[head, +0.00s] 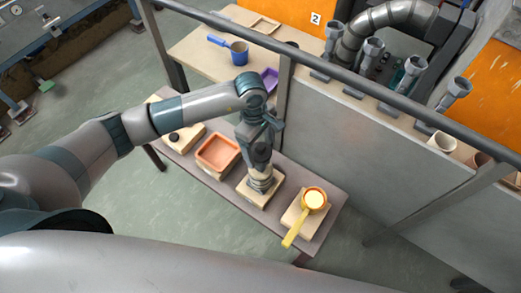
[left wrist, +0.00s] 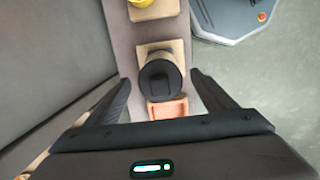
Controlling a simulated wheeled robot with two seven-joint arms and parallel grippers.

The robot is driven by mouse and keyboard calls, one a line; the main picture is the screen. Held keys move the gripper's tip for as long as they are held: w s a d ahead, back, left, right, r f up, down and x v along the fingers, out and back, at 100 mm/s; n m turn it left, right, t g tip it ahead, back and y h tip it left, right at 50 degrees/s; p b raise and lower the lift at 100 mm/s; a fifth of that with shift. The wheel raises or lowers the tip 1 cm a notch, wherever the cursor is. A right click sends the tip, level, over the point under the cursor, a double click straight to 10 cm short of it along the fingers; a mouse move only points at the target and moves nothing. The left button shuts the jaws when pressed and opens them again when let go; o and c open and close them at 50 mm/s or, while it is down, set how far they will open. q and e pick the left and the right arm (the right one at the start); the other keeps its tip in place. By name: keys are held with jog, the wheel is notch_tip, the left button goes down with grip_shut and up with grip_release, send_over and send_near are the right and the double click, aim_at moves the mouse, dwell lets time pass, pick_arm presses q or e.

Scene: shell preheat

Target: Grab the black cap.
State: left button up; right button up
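The black cap (left wrist: 160,85) is a dark round piece with a raised bar on top, in the middle of the left wrist view. It sits over a wooden board (left wrist: 176,47), which also shows in the head view (head: 250,195). My left gripper (left wrist: 158,76) is open, with one finger on each side of the cap and visible gaps between. In the head view my left gripper (head: 262,178) points down over that board and hides most of what stands on it. I cannot tell how far above the cap the fingers are. My right gripper is not in view.
On the same narrow table, an orange tray (head: 218,153) stands left of the board and a yellow-handled pan (head: 314,200) stands right. A small dark piece (head: 174,137) lies on another board at far left. A railing (head: 330,70) and a grey panel (head: 350,130) run behind.

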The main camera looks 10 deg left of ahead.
aim_at(262, 147)
pick_arm(q)
jog(key=c, duration=1.1)
jog(key=shift+r, duration=0.15)
jog(key=shift+w+r+b, duration=0.1)
jog(key=shift+r+b, duration=0.5)
jog(key=shift+r, duration=0.05)
notch_tip(262, 147, up, 2)
jog(key=shift+r+b, duration=0.15)
jog(key=shift+b, duration=0.6)
jog(key=shift+s+d+r+b, duration=0.75)
jog(key=shift+s+r, duration=0.45)
jog(key=shift+s, duration=0.6)
jog(key=shift+s+d+r+b, duration=0.5)
jog(key=shift+s+d+r, duration=0.5)
jog(key=shift+s, duration=0.85)
jog(key=shift+s+d+r+b, duration=0.65)
jog(key=shift+s+r, duration=0.75)
jog(key=shift+s, duration=0.4)
